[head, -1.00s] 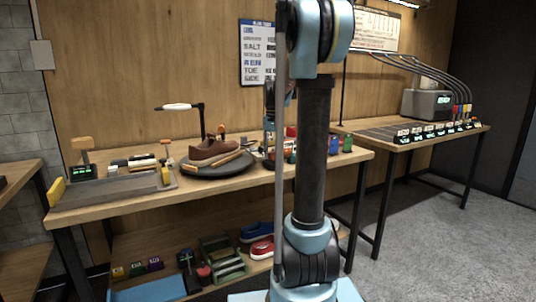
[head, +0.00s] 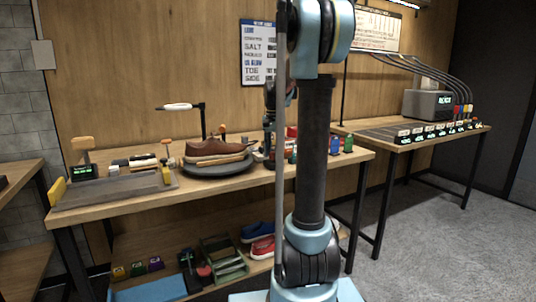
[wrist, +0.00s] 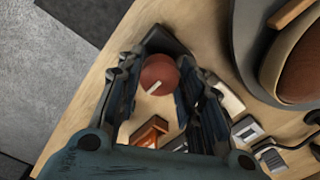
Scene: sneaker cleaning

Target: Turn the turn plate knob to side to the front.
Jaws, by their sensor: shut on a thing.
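The turn plate knob (wrist: 160,75) is a round red-brown knob with a white line on its top, seen in the wrist view. My gripper (wrist: 163,70) has its two dark fingers on either side of the knob and is shut on it. The round dark turn plate (head: 222,168) stands on the workbench in the head view, with a brown shoe (head: 215,149) lying side-on on it. The plate's edge shows at the right of the wrist view (wrist: 240,60). In the head view my arm hides most of the gripper and the knob.
The workbench (head: 130,202) carries a grey tray (head: 115,190) at left and several small coloured containers (head: 347,144) at right. In the wrist view, an orange-brown block (wrist: 150,131) and white-and-grey pieces (wrist: 245,130) lie close to the fingers.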

